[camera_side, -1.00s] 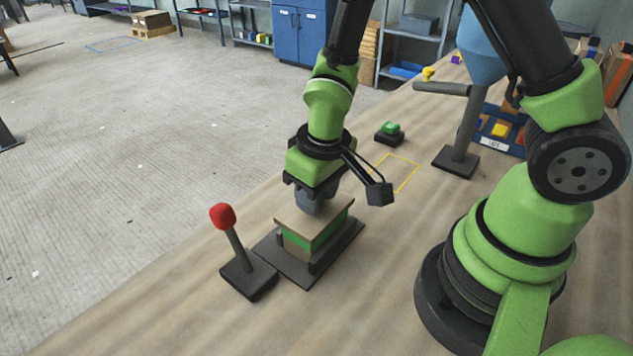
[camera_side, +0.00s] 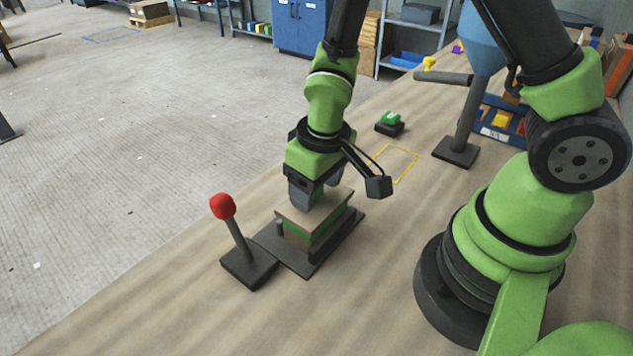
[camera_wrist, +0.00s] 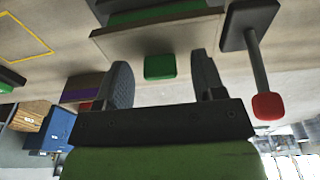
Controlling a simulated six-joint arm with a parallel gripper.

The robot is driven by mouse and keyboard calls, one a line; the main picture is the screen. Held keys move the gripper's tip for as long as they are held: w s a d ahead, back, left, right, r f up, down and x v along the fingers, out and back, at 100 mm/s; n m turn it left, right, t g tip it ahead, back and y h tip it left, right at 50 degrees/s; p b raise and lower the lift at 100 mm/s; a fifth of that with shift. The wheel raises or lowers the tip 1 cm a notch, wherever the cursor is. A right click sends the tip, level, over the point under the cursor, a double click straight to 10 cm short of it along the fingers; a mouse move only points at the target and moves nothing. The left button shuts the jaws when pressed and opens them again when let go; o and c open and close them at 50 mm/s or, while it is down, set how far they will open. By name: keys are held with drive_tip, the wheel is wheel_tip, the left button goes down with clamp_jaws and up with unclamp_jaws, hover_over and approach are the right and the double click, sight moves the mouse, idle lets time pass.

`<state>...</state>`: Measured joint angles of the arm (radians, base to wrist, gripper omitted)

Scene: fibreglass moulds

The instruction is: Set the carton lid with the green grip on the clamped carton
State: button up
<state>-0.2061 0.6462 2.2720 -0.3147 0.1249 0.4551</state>
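The carton (camera_side: 297,238), brown with a green band, stands in a dark clamp base (camera_side: 328,258). The flat tan lid (camera_side: 292,213) lies on top of it; I cannot tell whether it is fully seated. The lid also shows in the wrist view (camera_wrist: 115,43), with its green grip (camera_wrist: 160,66) standing between my fingers. My gripper (camera_side: 318,198) is just above the lid, its fingers spread on either side of the grip. In the wrist view my gripper (camera_wrist: 162,82) shows gaps on both sides of the grip.
A red-knobbed lever (camera_side: 222,206) stands close left of the clamp. Behind are an empty yellow outline (camera_side: 396,164) and a green button on a black block (camera_side: 391,120). A grey post (camera_side: 466,125) and blue bin (camera_side: 500,128) stand farther back. The front bench is clear.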

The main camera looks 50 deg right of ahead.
drive_tip(key=shift+r, duration=0.1)
drive_tip(key=s+r+m+t, duration=0.1)
drive_tip(key=s+r+t, duration=0.1)
drive_tip(key=r, duration=0.5)
drive_tip(key=s+d+r+m+t+y, duration=0.1)
drive_tip(key=s+r+t, duration=0.1)
drive_tip(key=s+r, duration=0.3)
drive_tip(key=s+d+r+m+t+y, duration=0.1)
drive_tip(key=s+r, duration=0.3)
drive_tip(key=r, duration=0.6)
drive_tip(key=shift+s+r+m+t, duration=0.25)
drive_tip(key=shift+m+t, duration=0.15)
drive_tip(key=shift+m, duration=0.1)
